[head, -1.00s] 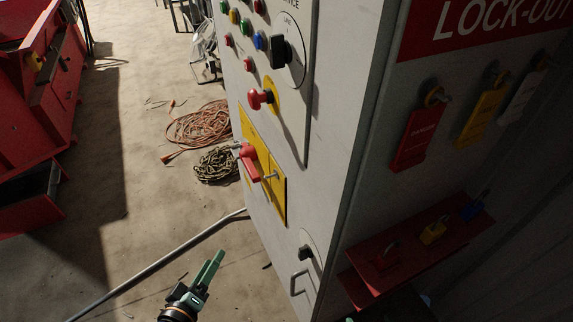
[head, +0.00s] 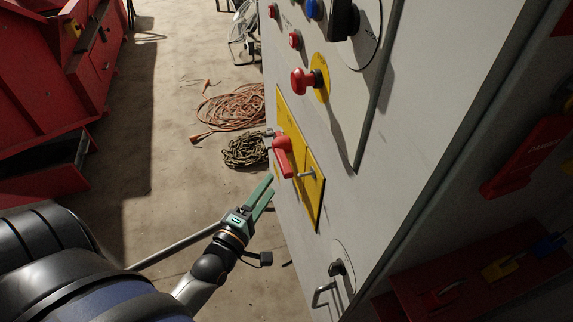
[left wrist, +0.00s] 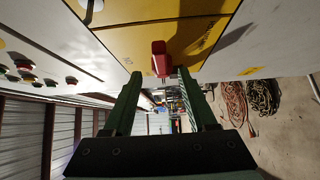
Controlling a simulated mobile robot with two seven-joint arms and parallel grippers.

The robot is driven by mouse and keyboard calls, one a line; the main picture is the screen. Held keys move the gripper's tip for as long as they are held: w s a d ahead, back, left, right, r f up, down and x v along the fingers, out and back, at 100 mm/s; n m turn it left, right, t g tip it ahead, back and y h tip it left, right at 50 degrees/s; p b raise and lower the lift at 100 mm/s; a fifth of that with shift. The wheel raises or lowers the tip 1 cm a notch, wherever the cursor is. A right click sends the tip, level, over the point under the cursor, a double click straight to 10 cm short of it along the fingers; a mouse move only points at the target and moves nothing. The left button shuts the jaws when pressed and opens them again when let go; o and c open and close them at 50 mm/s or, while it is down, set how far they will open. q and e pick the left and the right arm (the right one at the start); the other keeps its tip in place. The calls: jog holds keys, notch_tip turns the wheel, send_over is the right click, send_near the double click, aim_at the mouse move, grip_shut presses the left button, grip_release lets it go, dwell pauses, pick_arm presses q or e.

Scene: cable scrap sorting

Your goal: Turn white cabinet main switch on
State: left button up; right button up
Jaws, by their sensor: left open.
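The white cabinet (head: 375,190) stands at the right in the head view. Its main switch is a red handle (head: 283,156) on a yellow plate (head: 310,185), and it also shows in the left wrist view (left wrist: 160,58). My left gripper (head: 266,195), with green fingers, is open just below and left of the red handle in the head view. In the left wrist view the handle appears between and beyond the two fingertips (left wrist: 160,78), with nothing held. My right gripper is not in view.
A red emergency knob (head: 303,81) sticks out above the yellow plate. A small black knob (head: 337,268) and a grey handle sit lower on the cabinet. An orange cable coil (head: 237,107) and a chain (head: 244,150) lie on the floor. Red lock-out tags hang at right.

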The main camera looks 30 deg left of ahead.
aim_at(284, 166)
pick_arm(q)
jog(key=w, duration=0.6)
jog(key=w+b, duration=0.1)
jog(key=w, duration=0.2)
jog(key=shift+a, duration=0.4)
grip_shut()
dwell(0.9)
